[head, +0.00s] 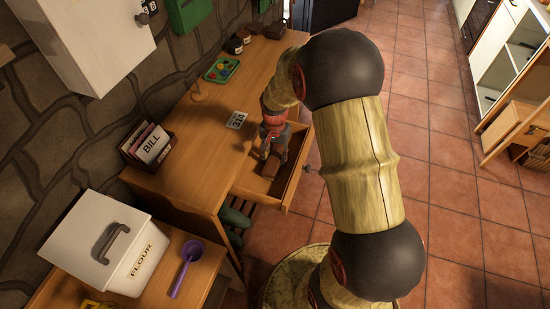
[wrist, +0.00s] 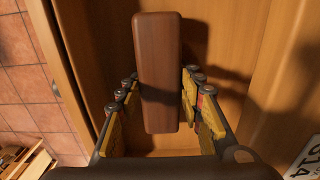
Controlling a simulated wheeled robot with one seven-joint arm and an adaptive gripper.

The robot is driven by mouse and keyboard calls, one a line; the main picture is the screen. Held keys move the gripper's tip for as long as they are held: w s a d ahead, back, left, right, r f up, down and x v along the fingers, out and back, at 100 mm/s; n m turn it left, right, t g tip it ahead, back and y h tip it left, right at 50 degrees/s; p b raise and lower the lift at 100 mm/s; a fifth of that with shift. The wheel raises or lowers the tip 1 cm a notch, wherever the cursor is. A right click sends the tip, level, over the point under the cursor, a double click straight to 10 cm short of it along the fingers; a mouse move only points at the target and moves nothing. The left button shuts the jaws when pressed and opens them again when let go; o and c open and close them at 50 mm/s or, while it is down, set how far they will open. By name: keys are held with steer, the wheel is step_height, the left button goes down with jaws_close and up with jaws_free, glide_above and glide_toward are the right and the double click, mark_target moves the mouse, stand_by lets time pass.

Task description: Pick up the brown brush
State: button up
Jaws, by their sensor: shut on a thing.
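The brown brush (wrist: 160,60) shows in the wrist view as a smooth brown block with rounded edges, between the two fingers of my gripper (wrist: 161,100). My gripper is shut on it. In the head view my gripper (head: 268,149) points down into an open wooden drawer (head: 291,186) of the desk, and the brown brush (head: 271,167) shows at its fingertips. No bristles are visible. I cannot tell whether the brush touches the drawer bottom.
The drawer walls surround my gripper; tiled floor (head: 430,150) is open at right.

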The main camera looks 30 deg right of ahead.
steer(key=shift+r, duration=0.75)
steer(key=s+a+r+p, duration=0.4)
steer(key=s+r+p, duration=0.2)
steer(key=s+r, duration=0.5)
steer(key=shift+s+r, duration=0.25)
steer(key=shift+s, duration=1)
